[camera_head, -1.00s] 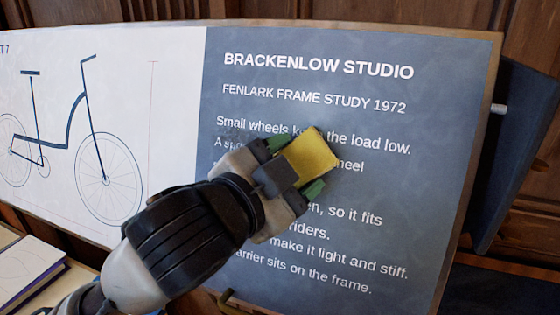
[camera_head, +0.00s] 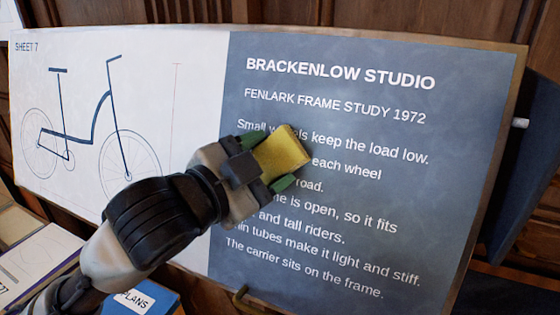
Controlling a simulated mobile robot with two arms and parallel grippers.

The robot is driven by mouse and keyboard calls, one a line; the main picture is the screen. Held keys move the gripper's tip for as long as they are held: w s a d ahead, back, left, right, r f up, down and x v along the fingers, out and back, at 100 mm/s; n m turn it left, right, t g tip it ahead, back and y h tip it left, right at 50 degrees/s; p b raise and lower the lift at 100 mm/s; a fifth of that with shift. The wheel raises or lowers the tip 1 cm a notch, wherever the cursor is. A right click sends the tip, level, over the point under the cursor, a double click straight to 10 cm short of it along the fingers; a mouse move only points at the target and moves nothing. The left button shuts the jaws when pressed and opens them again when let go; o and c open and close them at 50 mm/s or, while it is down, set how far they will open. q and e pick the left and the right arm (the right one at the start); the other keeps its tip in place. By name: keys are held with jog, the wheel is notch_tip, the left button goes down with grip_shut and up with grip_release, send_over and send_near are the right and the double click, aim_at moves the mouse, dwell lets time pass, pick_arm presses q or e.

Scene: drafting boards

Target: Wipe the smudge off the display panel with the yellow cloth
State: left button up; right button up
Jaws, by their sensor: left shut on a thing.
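The display panel (camera_head: 390,190) is a tilted board with a grey text half on the right and a white bicycle drawing on the left. My left gripper (camera_head: 267,163) is over the left edge of the text half, shut on the yellow cloth (camera_head: 284,149). The cloth lies against or just over the panel, at the start of the upper text lines; I cannot tell if it touches. I see no clear smudge; the gripper and cloth hide part of several lines. My right gripper is out of view.
A dark blue board (camera_head: 522,165) stands beyond the panel's right edge. Papers (camera_head: 35,262) and a blue item marked "PLANS" (camera_head: 140,298) lie at the lower left. Wood panelling is behind.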

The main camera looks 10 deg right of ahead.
pick_arm(q)
jog(key=shift+w+a+p, duration=0.3)
jog(key=shift+w+a, duration=0.35)
jog(key=shift+a, duration=0.25)
jog(key=shift+w+a+p, duration=0.25)
jog(key=shift+w+a, duration=0.4)
jog(key=shift+a, duration=0.2)
jog(key=shift+w+a+p, duration=0.35)
jog(key=shift+w+a, duration=0.15)
jog(key=shift+a, duration=0.2)
jog(key=shift+w+a, duration=0.45)
jog(key=shift+a, duration=0.15)
jog(key=shift+s, duration=0.15)
jog(key=s+a+p, duration=0.1)
jog(key=s+a+r, duration=0.1)
jog(key=s, duration=0.1)
jog(key=s+a+r+p, duration=0.1)
jog(key=shift+s+p, duration=0.15)
jog(key=shift+p, duration=0.15)
jog(key=shift+a, duration=0.1)
